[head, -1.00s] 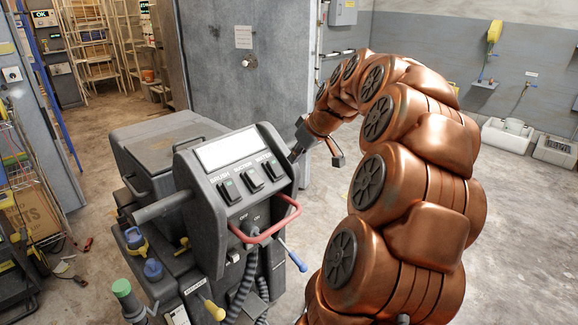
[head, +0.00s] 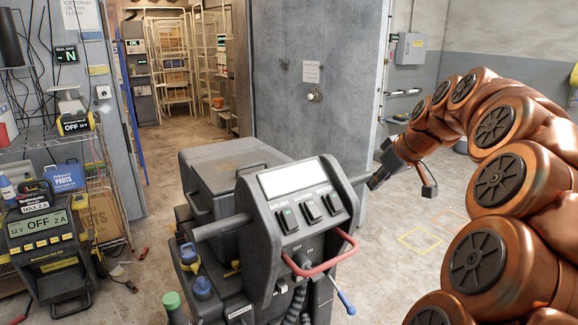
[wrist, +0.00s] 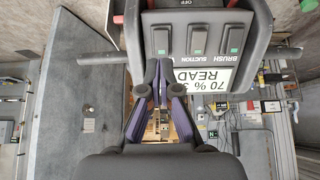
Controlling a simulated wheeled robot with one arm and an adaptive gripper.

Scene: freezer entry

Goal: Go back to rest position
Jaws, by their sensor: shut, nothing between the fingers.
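My gripper (head: 377,179) is at the end of my copper-coloured arm, just right of the grey floor-cleaning machine's control panel (head: 303,205) in the head view. In the wrist view my gripper (wrist: 158,72) shows its two fingers close together with nothing held. The panel, with its rocker switches (wrist: 198,40) and lit display (wrist: 205,80), shows upside down beyond the fingers. I cannot tell whether the fingers touch the machine.
A battery charger (head: 45,245) and a wire shelf (head: 100,180) stand at the left. Open concrete floor (head: 390,270) lies right of the machine, with a yellow floor marking (head: 420,240).

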